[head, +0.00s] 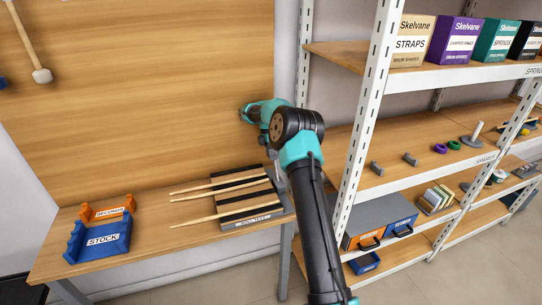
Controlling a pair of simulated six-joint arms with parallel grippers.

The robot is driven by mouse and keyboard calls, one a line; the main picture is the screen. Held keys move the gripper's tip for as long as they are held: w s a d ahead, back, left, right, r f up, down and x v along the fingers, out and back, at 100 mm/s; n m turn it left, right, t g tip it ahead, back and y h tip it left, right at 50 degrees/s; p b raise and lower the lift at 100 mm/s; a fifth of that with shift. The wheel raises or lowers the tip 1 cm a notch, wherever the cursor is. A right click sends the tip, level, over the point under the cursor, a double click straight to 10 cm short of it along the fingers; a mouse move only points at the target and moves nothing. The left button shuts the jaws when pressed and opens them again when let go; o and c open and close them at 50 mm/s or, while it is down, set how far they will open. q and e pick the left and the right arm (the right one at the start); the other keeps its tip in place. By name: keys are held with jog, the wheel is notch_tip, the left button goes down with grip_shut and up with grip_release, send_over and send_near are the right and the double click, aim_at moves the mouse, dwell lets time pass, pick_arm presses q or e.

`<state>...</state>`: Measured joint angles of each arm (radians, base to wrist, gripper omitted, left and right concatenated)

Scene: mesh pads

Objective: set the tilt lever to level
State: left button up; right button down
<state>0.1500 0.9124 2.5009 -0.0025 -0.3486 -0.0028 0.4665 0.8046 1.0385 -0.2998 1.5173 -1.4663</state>
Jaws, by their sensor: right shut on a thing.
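The roll tray (276,212), a dark sloped board with pale wooden strips and a label on its front edge, stands on the table's right part. My right gripper (267,146) is at the tray's back right corner, small and partly hidden by my own arm. It is shut on the tilt lever, which is mostly hidden there, so its angle cannot be told. My left gripper is not in view.
Blue STOCK (102,252) and orange SECONDS (107,205) holders stand on the table (175,255) at left. A mallet (40,75) hangs on the wooden back panel. A white-framed shelf (365,120) with boxes and small parts stands close on the right.

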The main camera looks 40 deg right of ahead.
jog(key=shift+w+d, duration=0.1)
jog(key=shift+w, duration=0.05)
jog(key=c, duration=1)
grip_release()
jog(key=shift+o, duration=0.2)
jog(key=shift+r, duration=0.1)
jog(key=shift+r, duration=1.7)
jog(key=s+a+r, duration=0.1)
jog(key=s+a, duration=1)
jog(key=shift+a+r, duration=0.15)
jog(key=shift+a, duration=0.25)
jog(key=shift+c, duration=0.2)
